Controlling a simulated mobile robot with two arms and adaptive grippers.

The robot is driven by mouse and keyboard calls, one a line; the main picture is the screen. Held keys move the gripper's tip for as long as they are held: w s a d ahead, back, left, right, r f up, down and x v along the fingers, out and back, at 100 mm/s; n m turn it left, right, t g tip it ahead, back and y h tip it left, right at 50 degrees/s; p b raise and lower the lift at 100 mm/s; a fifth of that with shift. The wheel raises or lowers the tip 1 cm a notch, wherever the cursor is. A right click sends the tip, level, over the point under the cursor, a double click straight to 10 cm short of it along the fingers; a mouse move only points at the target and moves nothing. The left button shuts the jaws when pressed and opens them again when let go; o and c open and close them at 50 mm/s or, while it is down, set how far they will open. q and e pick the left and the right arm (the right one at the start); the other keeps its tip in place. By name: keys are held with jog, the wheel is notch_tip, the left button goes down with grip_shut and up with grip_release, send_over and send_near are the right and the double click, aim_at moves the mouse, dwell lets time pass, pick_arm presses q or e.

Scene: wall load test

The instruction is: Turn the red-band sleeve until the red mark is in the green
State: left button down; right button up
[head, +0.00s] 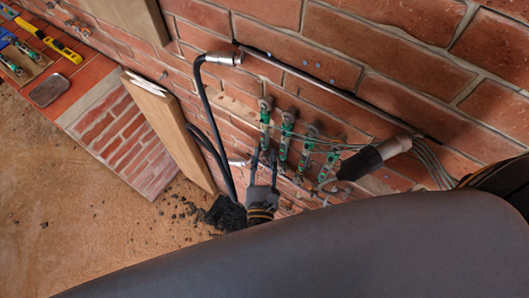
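My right gripper (263,163) is in front of the brick wall, its two dark fingers pointing up the picture. The fingers stand apart with a gap between them, and I see nothing held. The fingertips are close to the leftmost of several green upright devices (265,120) on the wall; I cannot tell whether they touch. A small silver fitting (238,162) is just left of the fingers. I cannot make out the red-band sleeve, its red mark or a green zone at this size. My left gripper is not in view.
A black hose (205,105) hangs left of my gripper. A wooden board (172,130) leans nearby. Dark rubble (190,208) lies below; sandy floor is open at left.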

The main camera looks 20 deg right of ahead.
jog(key=shift+w+d, duration=0.1)
jog(key=shift+w, duration=0.2)
grip_shut()
jog(key=shift+a+m+g+h+b, duration=0.2)
jog(key=shift+m+g+h+b, duration=0.3)
jog(key=shift+m+h, duration=0.45)
grip_release()
